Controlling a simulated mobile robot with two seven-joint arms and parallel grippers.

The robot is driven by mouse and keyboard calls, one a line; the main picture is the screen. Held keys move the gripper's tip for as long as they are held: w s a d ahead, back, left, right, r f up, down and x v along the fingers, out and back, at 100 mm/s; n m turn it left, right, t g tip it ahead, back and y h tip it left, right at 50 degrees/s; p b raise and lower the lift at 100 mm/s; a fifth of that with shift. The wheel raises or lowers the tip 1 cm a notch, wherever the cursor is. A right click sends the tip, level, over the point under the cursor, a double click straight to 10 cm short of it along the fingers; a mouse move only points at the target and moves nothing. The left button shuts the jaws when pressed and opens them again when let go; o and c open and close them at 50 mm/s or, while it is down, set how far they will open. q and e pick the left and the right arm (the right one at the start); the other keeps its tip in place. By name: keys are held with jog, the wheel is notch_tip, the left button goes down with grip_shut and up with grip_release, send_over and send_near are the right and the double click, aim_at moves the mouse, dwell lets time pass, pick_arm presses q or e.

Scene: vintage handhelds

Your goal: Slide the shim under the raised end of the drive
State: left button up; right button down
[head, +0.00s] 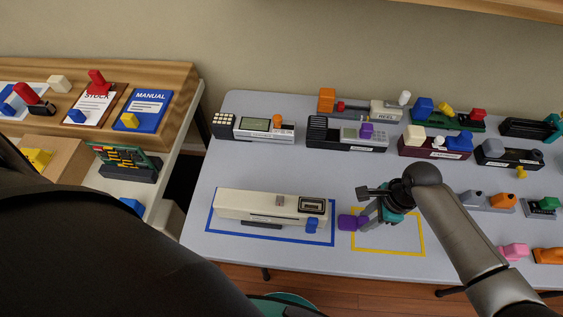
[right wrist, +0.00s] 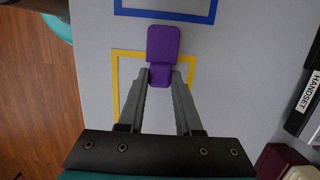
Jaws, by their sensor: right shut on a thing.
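The drive is a long cream box (head: 262,206) in the blue outline on the grey table, with a dark panel at its right end. My left gripper is out of view.
A yellow outline (head: 424,240) lies under my right gripper, empty inside. Several labelled devices with coloured blocks, such as a dark handheld (head: 345,134), stand along the back and right. A wooden shelf (head: 150,75) with manuals is at left.

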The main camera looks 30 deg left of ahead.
aim_at(342, 221)
jog(key=shift+s+a, duration=0.2)
jog(key=shift+a, duration=0.2)
jog(key=shift+a, duration=0.1)
jog(key=shift+s+a+p, duration=0.25)
jog(key=shift+a+p, duration=0.1)
jog(key=shift+a, duration=0.25)
jog(key=shift+s+a+p, duration=0.25)
jog(key=shift+a+p, duration=0.05)
jog(key=shift+a, duration=0.25)
jog(key=shift+s+a, duration=0.15)
jog(key=shift+a, duration=0.35)
jog(key=shift+a, duration=0.25)
jog(key=shift+s+a+p, duration=0.2)
jog(key=shift+a, duration=0.3)
jog(key=shift+s+a+p, duration=0.2)
jog(key=shift+a, duration=0.25)
jog(key=shift+a, duration=0.1)
jog(key=c, duration=0.5)
grip_release()
